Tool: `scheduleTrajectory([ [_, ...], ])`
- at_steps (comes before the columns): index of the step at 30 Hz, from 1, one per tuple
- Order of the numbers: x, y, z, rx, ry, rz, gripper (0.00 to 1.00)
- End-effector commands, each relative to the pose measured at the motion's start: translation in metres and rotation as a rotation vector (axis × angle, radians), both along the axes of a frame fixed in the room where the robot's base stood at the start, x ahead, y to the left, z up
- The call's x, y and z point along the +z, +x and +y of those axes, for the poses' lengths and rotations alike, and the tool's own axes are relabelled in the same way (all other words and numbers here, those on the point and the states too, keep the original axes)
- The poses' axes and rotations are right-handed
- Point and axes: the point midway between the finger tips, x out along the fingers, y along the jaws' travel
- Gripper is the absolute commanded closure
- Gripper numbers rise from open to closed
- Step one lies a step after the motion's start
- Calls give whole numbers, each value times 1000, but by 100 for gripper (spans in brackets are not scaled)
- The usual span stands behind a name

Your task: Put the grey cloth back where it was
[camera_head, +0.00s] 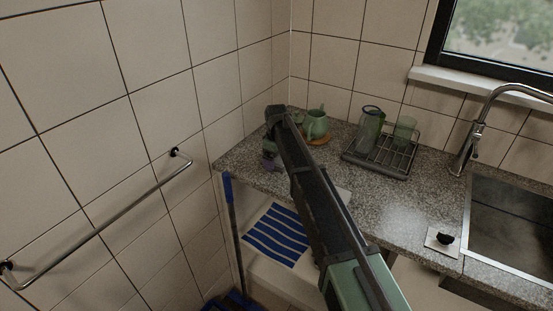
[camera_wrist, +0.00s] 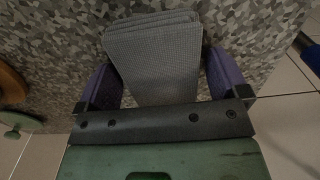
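A folded grey cloth (camera_wrist: 155,55) lies between the two purple fingers of my gripper (camera_wrist: 160,85) in the wrist view, over the speckled counter. The left finger is close to the cloth's edge, and a narrow gap shows by the right finger. The fingers stand apart and look open around the cloth, not clamped. In the head view my gripper (camera_head: 270,162) is low over the counter's left end. I cannot make out the cloth there; my arm hides part of that area. A metal towel rail (camera_head: 105,228) on the left wall is bare.
A green mug (camera_head: 316,124) stands on a round coaster at the back. A dish rack (camera_head: 378,157) holds glassware to its right. The sink (camera_head: 510,215) is at far right. A blue-handled pole (camera_head: 231,205) leans at the counter's left end. A blue-striped cloth (camera_head: 277,236) shows below.

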Motion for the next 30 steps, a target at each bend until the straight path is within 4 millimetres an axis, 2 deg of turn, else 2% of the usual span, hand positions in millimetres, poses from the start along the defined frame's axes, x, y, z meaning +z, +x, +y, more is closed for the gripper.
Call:
scheduleTrajectory([
  [7,0,0,0,0,0,0,6],
  [11,9,0,0,0,0,0,6],
  [14,26,0,0,0,0,0,6],
  [24,113,0,0,0,0,0,6],
  [27,125,0,0,0,0,0,6],
  [30,126,0,0,0,0,0,6],
])
